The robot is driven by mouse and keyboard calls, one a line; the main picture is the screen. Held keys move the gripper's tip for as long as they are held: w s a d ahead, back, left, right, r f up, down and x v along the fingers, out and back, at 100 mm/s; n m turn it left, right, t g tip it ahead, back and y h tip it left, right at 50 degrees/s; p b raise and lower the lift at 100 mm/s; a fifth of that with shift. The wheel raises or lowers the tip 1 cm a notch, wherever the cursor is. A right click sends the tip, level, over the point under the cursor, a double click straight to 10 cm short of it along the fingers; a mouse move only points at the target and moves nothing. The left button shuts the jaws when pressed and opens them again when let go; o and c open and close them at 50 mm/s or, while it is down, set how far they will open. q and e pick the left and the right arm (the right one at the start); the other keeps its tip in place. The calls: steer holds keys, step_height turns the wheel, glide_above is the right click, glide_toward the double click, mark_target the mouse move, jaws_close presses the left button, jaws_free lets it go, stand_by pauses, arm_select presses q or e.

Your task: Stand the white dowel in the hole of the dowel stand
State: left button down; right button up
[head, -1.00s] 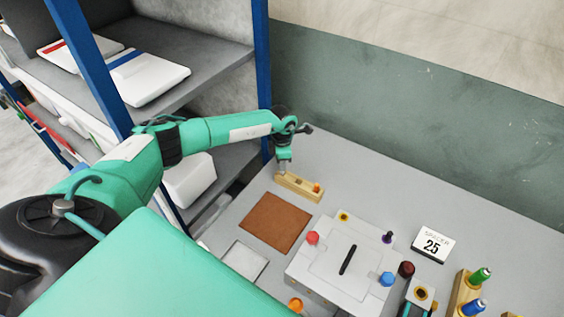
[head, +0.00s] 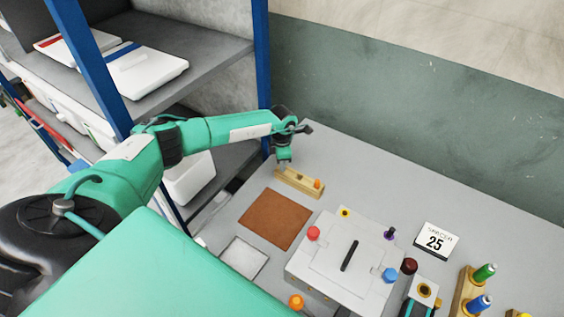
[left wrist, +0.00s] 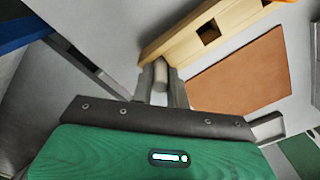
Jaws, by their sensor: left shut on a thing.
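The dowel stand (head: 293,182) is a long light-wood block at the back left of the table. It also shows in the left wrist view (left wrist: 185,44), with a dark square-looking hole (left wrist: 208,32) in its top. My left gripper (head: 283,163) is over the left end of the stand. In the left wrist view its fingers (left wrist: 160,88) are shut on the white dowel (left wrist: 160,74), whose pale end shows between them near the stand's edge. I cannot tell whether the dowel touches the stand. My right gripper is in neither view.
An orange peg (head: 317,184) stands at the stand's right end. A brown mat (head: 274,218) lies in front. The table behind the stand is clear.

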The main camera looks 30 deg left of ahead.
arm_select(q)
steer(key=shift+f, duration=0.4)
steer(key=c, duration=1.3)
jaws_free()
step_height(320, 180, up, 14)
steer(key=p, duration=0.6)
steer(key=shift+p, duration=0.3)
steer(key=shift+f, duration=0.1)
